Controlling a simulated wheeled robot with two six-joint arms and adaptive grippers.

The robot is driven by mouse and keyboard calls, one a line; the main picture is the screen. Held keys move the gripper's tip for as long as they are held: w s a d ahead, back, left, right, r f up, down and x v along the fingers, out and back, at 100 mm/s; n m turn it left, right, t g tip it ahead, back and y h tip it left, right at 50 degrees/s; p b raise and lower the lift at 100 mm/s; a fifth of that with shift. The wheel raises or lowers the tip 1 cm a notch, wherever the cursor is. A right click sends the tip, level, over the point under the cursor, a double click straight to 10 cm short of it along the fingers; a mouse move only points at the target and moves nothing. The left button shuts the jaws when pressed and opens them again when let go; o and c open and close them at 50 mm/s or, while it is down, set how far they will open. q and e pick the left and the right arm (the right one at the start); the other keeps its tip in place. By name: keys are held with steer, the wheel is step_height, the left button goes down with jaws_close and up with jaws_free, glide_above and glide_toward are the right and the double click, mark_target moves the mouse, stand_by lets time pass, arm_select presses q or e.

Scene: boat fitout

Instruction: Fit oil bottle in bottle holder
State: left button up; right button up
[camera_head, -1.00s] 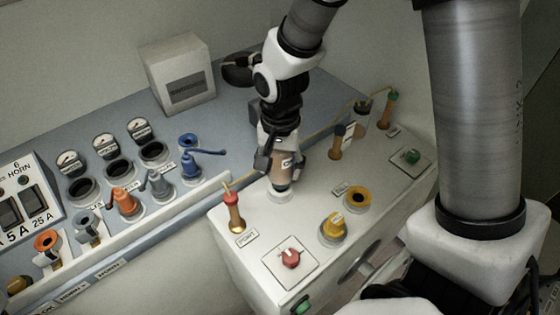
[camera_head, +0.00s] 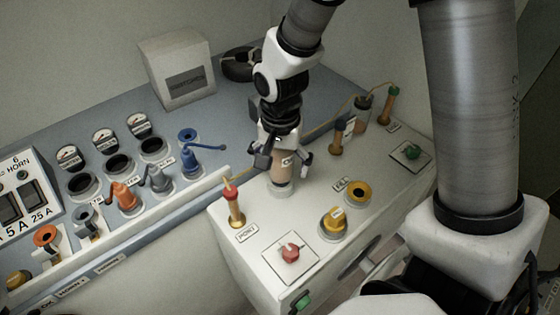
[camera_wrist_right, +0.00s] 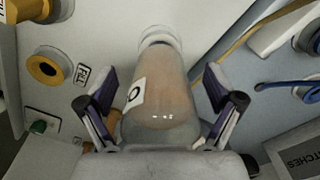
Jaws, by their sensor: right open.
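The oil bottle (camera_head: 283,175) is a clear bottle with light-brown contents and a white label, standing on the white console. Its lower end is at a pale ring, the bottle holder (camera_head: 281,191); the exact depth in the ring cannot be told. The bottle also shows in the right wrist view (camera_wrist_right: 160,110), with the ring (camera_wrist_right: 158,36) at its far end. My right gripper (camera_head: 285,156) is open around the bottle's upper part. In the right wrist view its fingers stand apart on both sides, with gaps to the bottle. My left gripper is not in view.
On the console are a red-topped PORT post (camera_head: 234,205), a red knob (camera_head: 291,251), a yellow cap (camera_head: 333,222) and a yellow FILL ring (camera_head: 358,192). A thin yellow line (camera_head: 325,127) runs behind the gripper. Blue and orange valves stand at left.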

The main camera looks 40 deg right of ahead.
step_height(320, 180, up, 12)
steer(key=shift+f, duration=0.1)
steer(key=shift+w, duration=0.1)
stand_by(0.6)
